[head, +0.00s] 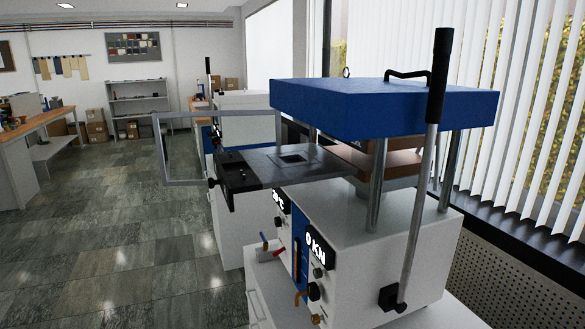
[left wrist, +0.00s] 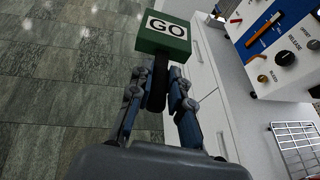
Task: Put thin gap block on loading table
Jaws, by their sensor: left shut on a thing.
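In the left wrist view my left gripper (left wrist: 157,82) is shut on the black handle (left wrist: 157,92) of a green block (left wrist: 164,40) with a white label reading GO. The block sticks out beyond the fingertips, above the floor beside white cabinets. I cannot tell whether it is the thin gap block. In the head view a dark flat table (head: 241,178), apparently the loading table, juts from the left of the press. A grey metal plate (head: 325,166) with a square opening lies at its press side. Neither gripper shows in the head view.
The press has a blue top (head: 385,103), steel columns and a long upright lever (head: 425,180). An open guard frame (head: 162,150) stands out at left. A wire rack (left wrist: 296,146) sits on the white counter (left wrist: 250,130). The tiled floor (head: 110,240) at left is clear.

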